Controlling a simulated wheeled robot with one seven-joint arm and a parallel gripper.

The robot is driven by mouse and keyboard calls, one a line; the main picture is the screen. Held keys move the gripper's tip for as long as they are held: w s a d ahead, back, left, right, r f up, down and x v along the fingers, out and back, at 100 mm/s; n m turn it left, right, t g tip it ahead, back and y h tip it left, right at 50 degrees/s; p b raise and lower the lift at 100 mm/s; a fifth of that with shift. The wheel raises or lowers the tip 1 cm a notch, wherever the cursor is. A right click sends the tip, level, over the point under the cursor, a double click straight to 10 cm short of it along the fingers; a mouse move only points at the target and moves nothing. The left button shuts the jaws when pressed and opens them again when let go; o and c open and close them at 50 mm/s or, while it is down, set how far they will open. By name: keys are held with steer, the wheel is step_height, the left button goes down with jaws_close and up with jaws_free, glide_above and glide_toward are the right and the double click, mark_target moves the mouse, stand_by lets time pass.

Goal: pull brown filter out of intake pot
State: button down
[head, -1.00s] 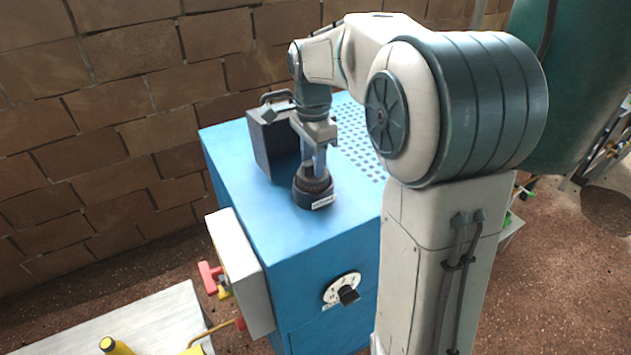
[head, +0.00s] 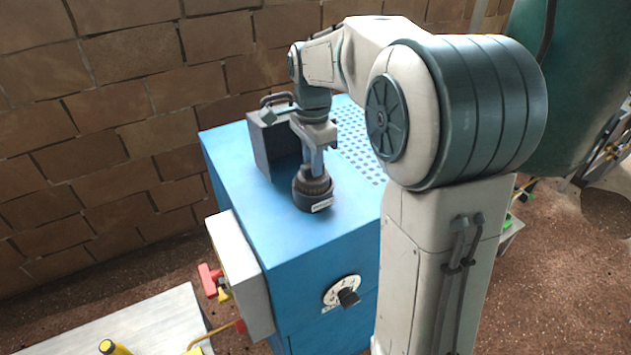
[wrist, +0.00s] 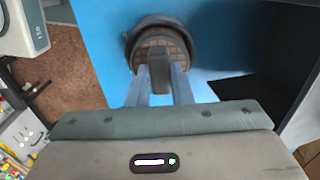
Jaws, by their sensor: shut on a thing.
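The brown filter (head: 313,183) is a round ribbed plug seated in the dark intake pot (head: 314,203), which stands on the blue cabinet's top and bears a white label. My gripper (head: 315,171) points down from above and is shut on the filter's top. In the wrist view, my gripper's two fingers (wrist: 161,84) are closed around a dark upright tab on the brown filter (wrist: 165,50). The dark pot rim (wrist: 150,22) surrounds the filter there. The filter's lower part is hidden inside the pot.
The blue cabinet (head: 240,225) has a perforated patch on top. A dark box with a handle (head: 265,143) stands just behind the pot. A dial (head: 343,292) is on the cabinet front, and a grey box (head: 240,272) with red and yellow fittings is on its left side.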

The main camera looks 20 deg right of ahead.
steer(key=shift+r+p, duration=0.65)
steer(key=shift+r, duration=0.05)
stand_by(0.7)
steer(key=shift+r+p, duration=1.8)
steer(key=shift+r, duration=0.45)
steer(key=shift+r+p, duration=1.3)
steer(key=shift+r, duration=0.2)
